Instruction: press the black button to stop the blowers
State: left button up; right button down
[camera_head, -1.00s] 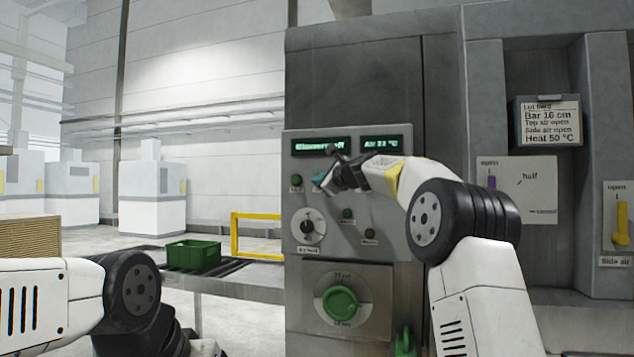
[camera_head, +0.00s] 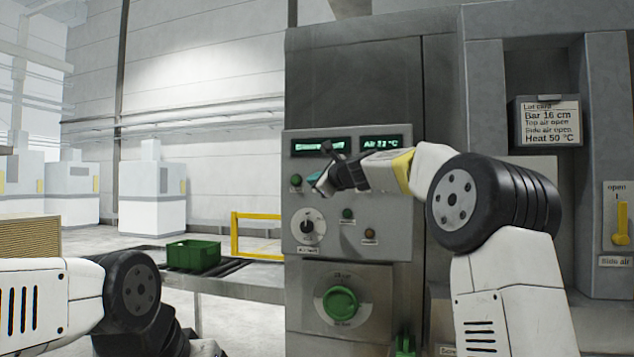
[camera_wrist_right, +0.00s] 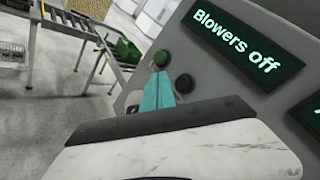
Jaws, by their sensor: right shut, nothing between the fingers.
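The grey control panel (camera_head: 330,225) faces me, with a green-lit display (camera_head: 318,145) on top. In the right wrist view the display (camera_wrist_right: 248,45) reads "Blowers off". My right gripper (camera_head: 317,181) is shut and empty in front of the panel, just below the display. Its teal fingertips (camera_wrist_right: 160,84) show in the wrist view beside a very dark round button (camera_wrist_right: 186,84); I cannot tell whether they touch it. A dark green button (camera_wrist_right: 162,57) sits left of that one and also shows in the head view (camera_head: 296,181). My left gripper is out of view.
Below are a selector knob (camera_head: 307,227), two small lamps or buttons (camera_head: 347,214) and a large green knob (camera_head: 341,302). A card holder (camera_head: 547,122) and a yellow side-air lever (camera_head: 621,226) are at right. A green crate (camera_head: 194,255) stands on a roller conveyor at left.

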jog(key=shift+s+a, duration=0.3)
jog(key=shift+s, duration=0.65)
jog(key=s+d+f+n+g+h, duration=0.2)
jog(key=s+f+n, duration=0.5)
jog(key=s, duration=0.8)
jog(key=s+d+f+n+g+h, duration=0.2)
jog(key=s+d+f+n+g, duration=0.2)
jog(key=s+f, duration=1)
jog(key=s+d+f+n+g+h, duration=0.1)
jog(key=s+d+f+n+g, duration=0.2)
jog(key=s+d+f+n, duration=0.5)
jog(key=s+f+n, duration=0.2)
jog(key=s+f, duration=0.1)
jog(key=s, duration=0.5)
jog(key=shift+h, duration=0.4)
